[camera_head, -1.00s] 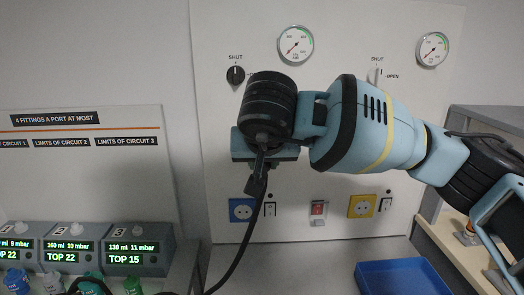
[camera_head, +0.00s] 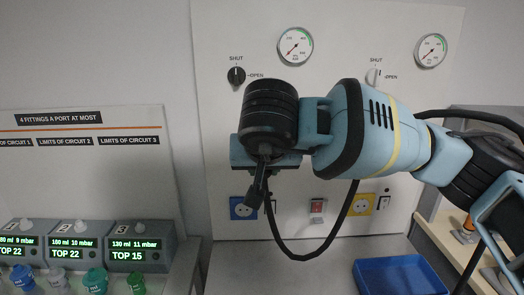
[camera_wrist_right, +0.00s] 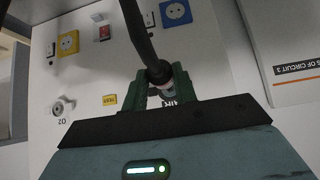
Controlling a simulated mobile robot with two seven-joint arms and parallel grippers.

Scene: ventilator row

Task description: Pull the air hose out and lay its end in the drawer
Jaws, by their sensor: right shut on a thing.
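The black air hose (camera_head: 300,256) hangs from my right gripper (camera_head: 262,165) in a loop that rises to the right behind my arm. In the right wrist view the green fingers of my right gripper (camera_wrist_right: 160,95) are shut on the hose's end fitting (camera_wrist_right: 159,74); the dark hose (camera_wrist_right: 137,28) runs up from it. The fingers are in front of the wall panel; lettering behind them is partly hidden, and I cannot tell whether the fitting touches the panel. An open blue tray (camera_head: 400,262) stands at the lower right; I cannot tell whether it is the drawer. My left gripper is out of view.
The wall panel (camera_head: 225,60) carries gauges, valve knobs and sockets. An O2 port (camera_wrist_right: 63,106) shows in the wrist view. Ventilator units (camera_head: 138,246) with coloured fittings stand at lower left. A wooden shelf edge (camera_head: 450,243) is at right.

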